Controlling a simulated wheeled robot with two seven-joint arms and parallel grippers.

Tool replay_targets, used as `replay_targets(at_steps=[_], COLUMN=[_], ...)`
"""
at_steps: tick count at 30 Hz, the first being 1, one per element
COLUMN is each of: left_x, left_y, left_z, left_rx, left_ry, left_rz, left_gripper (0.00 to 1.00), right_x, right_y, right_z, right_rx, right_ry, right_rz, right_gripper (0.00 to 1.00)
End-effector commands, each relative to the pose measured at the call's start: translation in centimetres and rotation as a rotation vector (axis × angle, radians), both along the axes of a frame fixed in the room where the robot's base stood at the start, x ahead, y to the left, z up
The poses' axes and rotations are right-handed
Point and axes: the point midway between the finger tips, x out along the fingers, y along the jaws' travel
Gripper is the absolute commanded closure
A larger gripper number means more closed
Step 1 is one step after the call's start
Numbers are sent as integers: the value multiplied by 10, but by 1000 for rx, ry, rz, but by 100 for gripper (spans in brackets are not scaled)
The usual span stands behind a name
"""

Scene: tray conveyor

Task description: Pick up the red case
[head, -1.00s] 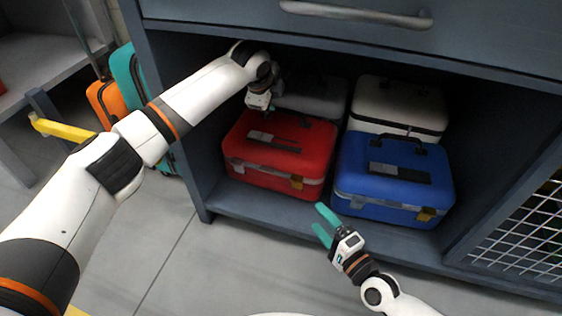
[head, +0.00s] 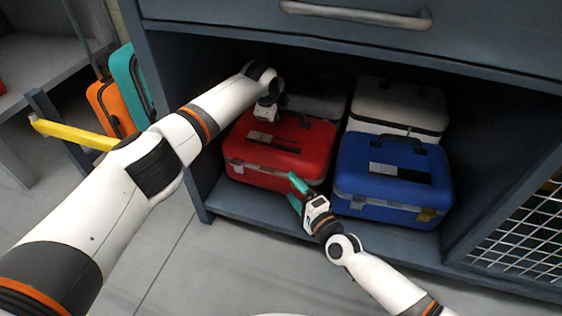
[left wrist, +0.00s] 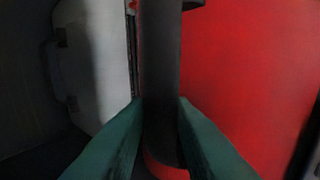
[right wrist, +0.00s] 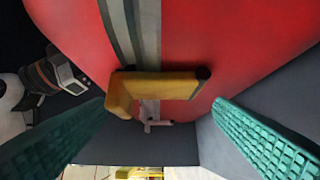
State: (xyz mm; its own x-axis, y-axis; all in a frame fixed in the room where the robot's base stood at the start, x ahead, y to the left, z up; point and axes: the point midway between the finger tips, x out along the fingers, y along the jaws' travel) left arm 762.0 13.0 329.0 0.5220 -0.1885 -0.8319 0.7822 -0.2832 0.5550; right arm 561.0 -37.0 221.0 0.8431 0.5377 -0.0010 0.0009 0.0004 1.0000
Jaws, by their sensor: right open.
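The red case (head: 262,165) lies on the lower shelf at the front left, its dark handle on top. My left gripper (head: 267,112) is over the top of the case; its fingertips are hard to see in the head view. In the left wrist view, the teal fingers (left wrist: 160,110) close in on both sides of the dark handle (left wrist: 160,60) and appear to touch it. My right gripper (head: 297,190) is at the front right corner of the case. In the right wrist view, its fingers (right wrist: 160,110) are wide apart with the yellow latch (right wrist: 165,88) between them, empty.
A blue case (head: 390,205) stands close to the right of the red one. A white case (head: 400,100) and a grey case (head: 320,95) are behind. The drawer (head: 350,35) hangs above, and the cabinet's left wall (head: 180,130) is close to my left arm.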

Motion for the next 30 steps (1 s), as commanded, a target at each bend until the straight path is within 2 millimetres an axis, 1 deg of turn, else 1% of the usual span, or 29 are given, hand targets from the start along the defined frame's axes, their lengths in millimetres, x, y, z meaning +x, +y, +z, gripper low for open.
replay_targets(at_steps=[3,4,7,8,15,17,18,25,30], left_x=[0,0,0,0,0,0,0,0,0], left_y=[0,0,0,0,0,0,0,0,0], left_z=[0,0,0,0,0,0,0,0,5], left_rx=[0,0,0,0,-1,0,0,0,-2], left_ry=[0,0,0,0,0,1,1,1,-3], left_rz=[0,0,0,0,1,1,1,1,-1], left_gripper=[78,81,98,100,100,100,100,100,100], right_x=[0,0,0,0,0,0,0,0,1], right_y=[0,0,0,0,0,0,0,-1,0], right_z=[0,0,0,0,0,0,0,0,5], right_rx=[0,0,1,1,0,0,0,0,3], right_ry=[0,0,-1,-1,0,0,0,0,-4], right_rz=[0,0,0,0,0,0,0,-1,-2], right_gripper=[24,27,43,48,87,97,100,100,100])
